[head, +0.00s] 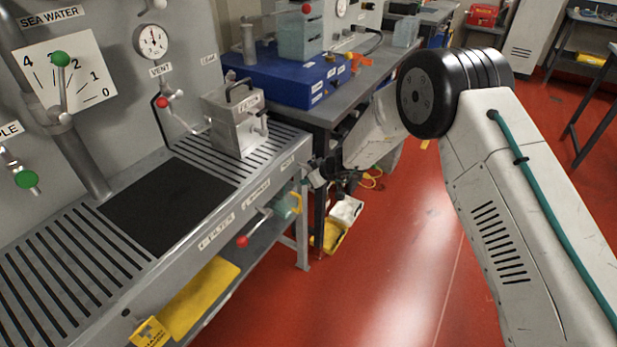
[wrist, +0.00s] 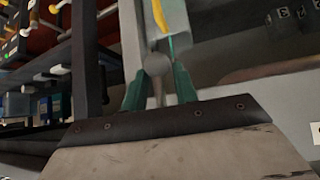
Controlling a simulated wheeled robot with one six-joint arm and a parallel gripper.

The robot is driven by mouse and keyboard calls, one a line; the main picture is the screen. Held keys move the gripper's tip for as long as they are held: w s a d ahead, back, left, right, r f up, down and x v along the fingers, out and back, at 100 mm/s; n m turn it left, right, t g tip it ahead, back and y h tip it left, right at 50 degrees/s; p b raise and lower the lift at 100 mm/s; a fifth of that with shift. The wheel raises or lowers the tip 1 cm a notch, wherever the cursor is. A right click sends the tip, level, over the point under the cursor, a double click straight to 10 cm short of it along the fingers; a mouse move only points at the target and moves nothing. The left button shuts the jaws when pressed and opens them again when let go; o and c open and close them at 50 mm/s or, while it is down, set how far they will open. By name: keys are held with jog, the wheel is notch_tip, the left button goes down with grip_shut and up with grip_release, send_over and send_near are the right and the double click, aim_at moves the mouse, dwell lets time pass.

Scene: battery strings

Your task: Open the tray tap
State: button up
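In the wrist view, the two green fingers of my gripper (wrist: 160,88) stand apart. A grey round knob on a stem (wrist: 157,64) shows between them. I cannot tell whether they touch it or whether it belongs to the tap.
The slotted bench top (head: 60,275) carries a black mat (head: 168,205) and a grey metal box (head: 234,125). A blue unit with an orange tap (head: 275,78) stands on the bench behind. A yellow container (head: 333,235) is on the floor. Red floor (head: 390,270) in front is open.

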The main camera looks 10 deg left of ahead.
jog(key=shift+d+r, duration=0.1)
jog(key=shift+r, duration=0.05)
jog(key=v, duration=0.7)
jog(key=shift+d, duration=0.2)
jog(key=shift+r, duration=0.1)
dwell(0.3)
